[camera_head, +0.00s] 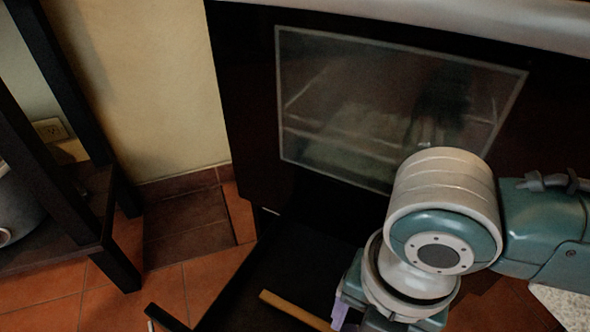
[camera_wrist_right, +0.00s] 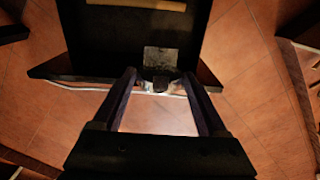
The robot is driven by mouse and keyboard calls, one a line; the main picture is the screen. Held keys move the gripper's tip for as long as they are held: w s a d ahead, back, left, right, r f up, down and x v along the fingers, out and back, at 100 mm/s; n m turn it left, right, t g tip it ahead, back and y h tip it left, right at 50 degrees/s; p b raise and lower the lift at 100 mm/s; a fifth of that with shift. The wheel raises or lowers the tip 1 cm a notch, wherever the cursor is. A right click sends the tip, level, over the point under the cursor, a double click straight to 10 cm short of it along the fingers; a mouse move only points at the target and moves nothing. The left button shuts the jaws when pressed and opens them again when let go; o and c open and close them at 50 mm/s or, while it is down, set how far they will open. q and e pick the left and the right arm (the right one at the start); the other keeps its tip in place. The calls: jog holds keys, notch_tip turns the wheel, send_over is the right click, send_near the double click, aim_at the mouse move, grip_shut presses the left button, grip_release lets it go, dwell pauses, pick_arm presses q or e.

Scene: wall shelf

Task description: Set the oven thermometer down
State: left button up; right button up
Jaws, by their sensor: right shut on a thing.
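My right gripper (camera_wrist_right: 160,76) points down in the right wrist view, its two fingers on either side of a small grey, square-faced thing with a dark lower part, which I take to be the oven thermometer (camera_wrist_right: 161,60). The gripper is shut on it, over the near edge of a dark panel. I cannot tell whether the thermometer touches anything below. In the head view my right arm comes in from the right, and its gripper is mostly cut off at the bottom edge; the thermometer is hidden there. My left gripper is in neither view.
The dark panel (camera_wrist_right: 110,45) bears a wooden bar (camera_head: 293,309) across it. A dark oven front with a glass window (camera_head: 340,110) stands behind. A black rack (camera_head: 75,225) with a grey pot (camera_head: 18,205) is at the left. Tiled floor (camera_head: 200,280) lies between.

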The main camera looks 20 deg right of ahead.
jog(key=f+b, duration=0.1)
jog(key=f, duration=0.1)
jog(key=s+f+b, duration=0.1)
jog(key=f, duration=0.2)
jog(key=d+f+b, duration=0.1)
jog(key=f+b, duration=0.1)
jog(key=shift+s+f, duration=0.25)
jog(key=shift+f, duration=0.15)
notch_tip(320, 180, down, 20)
jog(key=b, duration=1.6)
jog(key=shift+r, duration=0.1)
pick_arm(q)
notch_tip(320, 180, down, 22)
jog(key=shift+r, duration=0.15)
pick_arm(e)
jog(key=shift+r, duration=0.15)
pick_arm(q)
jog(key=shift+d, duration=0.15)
pick_arm(e)
jog(key=o, duration=1.3)
pick_arm(q)
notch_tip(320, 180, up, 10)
jog(key=p, duration=1)
pick_arm(e)
notch_tip(320, 180, up, 12)
